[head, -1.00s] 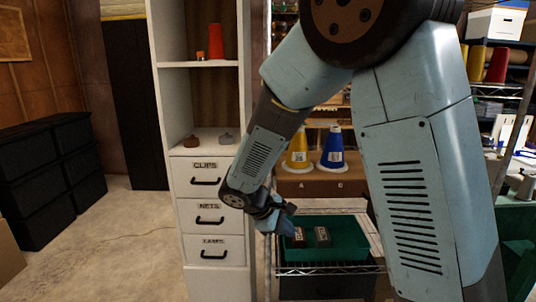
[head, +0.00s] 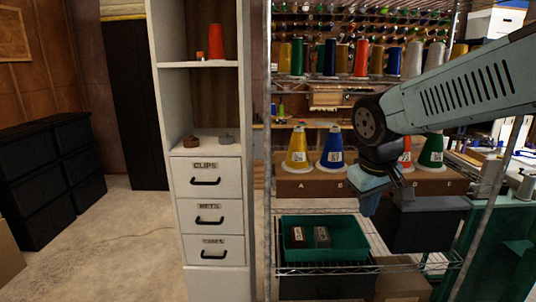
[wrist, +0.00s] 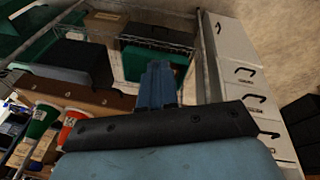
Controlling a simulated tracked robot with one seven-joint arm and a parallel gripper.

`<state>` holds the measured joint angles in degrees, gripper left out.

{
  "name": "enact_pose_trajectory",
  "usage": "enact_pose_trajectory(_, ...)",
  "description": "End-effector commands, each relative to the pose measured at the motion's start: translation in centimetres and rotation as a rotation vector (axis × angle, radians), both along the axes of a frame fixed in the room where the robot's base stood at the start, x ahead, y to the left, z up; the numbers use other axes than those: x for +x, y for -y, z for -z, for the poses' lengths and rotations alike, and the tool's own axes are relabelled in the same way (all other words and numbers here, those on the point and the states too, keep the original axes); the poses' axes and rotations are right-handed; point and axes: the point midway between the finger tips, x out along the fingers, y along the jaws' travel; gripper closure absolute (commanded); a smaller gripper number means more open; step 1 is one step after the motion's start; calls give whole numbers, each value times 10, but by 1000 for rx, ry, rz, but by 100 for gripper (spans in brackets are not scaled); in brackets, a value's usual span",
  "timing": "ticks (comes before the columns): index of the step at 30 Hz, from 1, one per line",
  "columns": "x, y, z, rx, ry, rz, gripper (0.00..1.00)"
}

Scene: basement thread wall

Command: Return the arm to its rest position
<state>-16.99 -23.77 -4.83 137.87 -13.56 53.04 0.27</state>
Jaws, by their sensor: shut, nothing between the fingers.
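My gripper (head: 372,201) hangs from my blue-grey arm on the right side of the head view, in front of the wire rack. Its fingers are shut and point down, with nothing between them. In the wrist view the fingers (wrist: 158,84) show together at the middle, over the rack. The arm reaches in from the right edge of the head view and hides part of the rack and the cones behind it.
A white cabinet (head: 207,171) with labelled drawers stands left of the rack. A yellow cone (head: 297,150) and a blue cone (head: 332,151) stand on a brown box. A green tray (head: 345,251) holds two small blocks.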

Motion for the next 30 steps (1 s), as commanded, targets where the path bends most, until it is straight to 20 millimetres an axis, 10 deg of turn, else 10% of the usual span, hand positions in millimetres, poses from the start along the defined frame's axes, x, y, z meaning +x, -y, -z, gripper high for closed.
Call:
enact_pose_trajectory(15,-72,25,-40,205,225,265,100)
enact_pose_trajectory(30,-78,25,-42,220,243,286,100)
